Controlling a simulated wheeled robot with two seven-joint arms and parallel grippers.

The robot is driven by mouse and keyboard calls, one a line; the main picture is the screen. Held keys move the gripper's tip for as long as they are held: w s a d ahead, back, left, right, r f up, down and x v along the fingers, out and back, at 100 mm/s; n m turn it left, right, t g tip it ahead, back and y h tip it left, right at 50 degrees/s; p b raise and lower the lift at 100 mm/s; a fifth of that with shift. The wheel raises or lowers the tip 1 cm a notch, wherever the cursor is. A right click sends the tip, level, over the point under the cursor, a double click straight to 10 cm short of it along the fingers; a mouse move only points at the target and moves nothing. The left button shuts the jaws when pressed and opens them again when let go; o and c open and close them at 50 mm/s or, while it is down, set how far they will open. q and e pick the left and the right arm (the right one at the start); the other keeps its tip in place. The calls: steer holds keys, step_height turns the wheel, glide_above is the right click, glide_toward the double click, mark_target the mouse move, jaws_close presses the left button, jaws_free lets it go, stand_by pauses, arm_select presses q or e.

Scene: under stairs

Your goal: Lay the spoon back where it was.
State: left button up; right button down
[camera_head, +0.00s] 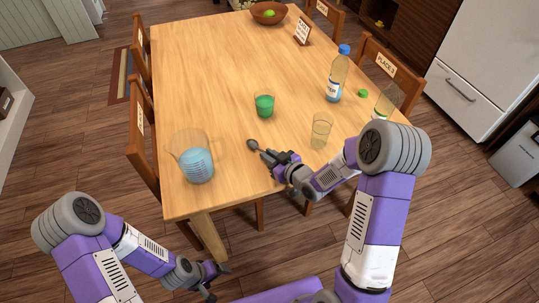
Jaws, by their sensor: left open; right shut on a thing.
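The dark spoon (253,145) is by the near edge of the wooden table (205,85), its bowl end pointing up and left. My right gripper (270,157) is shut on the spoon, low over the table top; its handle is mostly hidden by the fingers. I cannot tell whether the spoon touches the table. My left gripper (213,276) is open and empty, low in front of the table, away from the spoon.
A measuring jug (196,160) with blue liquid stands left of the spoon. A green-filled glass (264,106) is behind it, and an empty glass (321,130) is to the right. The table's middle is clear.

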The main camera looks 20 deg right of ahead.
steer(key=shift+f, duration=0.2)
steer(key=c, duration=1)
jaws_free()
